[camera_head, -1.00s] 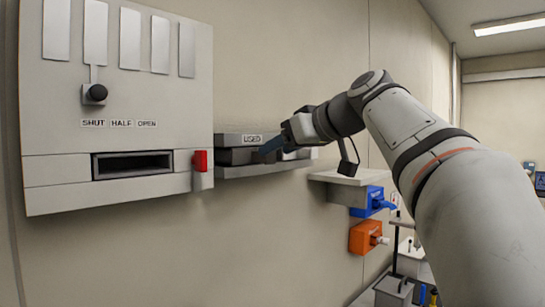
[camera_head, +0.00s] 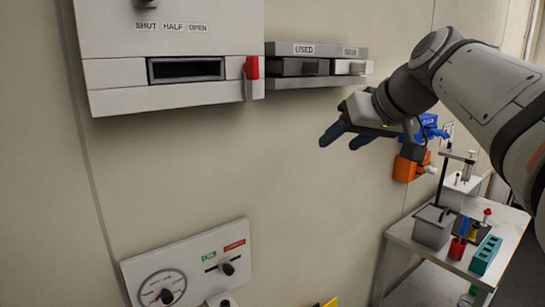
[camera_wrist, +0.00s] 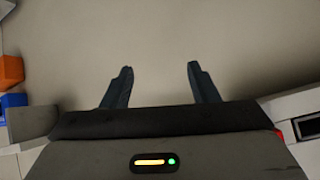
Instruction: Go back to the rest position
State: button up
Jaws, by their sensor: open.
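My gripper (camera_head: 345,137) hangs in free air in front of the beige wall in the head view, below and to the right of the drawer unit labelled USED (camera_head: 318,68). Its two dark fingers are apart with nothing between them. In the wrist view my gripper (camera_wrist: 158,88) also shows spread and empty, with only bare wall beyond the fingertips. My arm comes in from the right side of the head view.
A white cabinet (camera_head: 120,72) with a red handle (camera_head: 251,68) is on the wall at upper left. A dial panel (camera_head: 195,262) is below. Blue (camera_head: 428,124) and orange (camera_head: 405,168) wall devices are behind my wrist. A table (camera_head: 400,236) with labware stands at right.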

jog(key=s+f+m+g+h, duration=0.1)
jog(key=s+f, duration=0.5)
jog(key=f, duration=0.4)
jog(key=s+f+m+g+h, duration=0.1)
jog(key=s+f+g+h, duration=0.1)
jog(key=s+f, duration=0.4)
jog(key=s+d+f+m+g+h, duration=0.1)
jog(key=s+f, duration=0.5)
jog(key=f, duration=0.9)
jog(key=shift+f+g+h, duration=0.2)
jog(key=shift+g+h, duration=0.3)
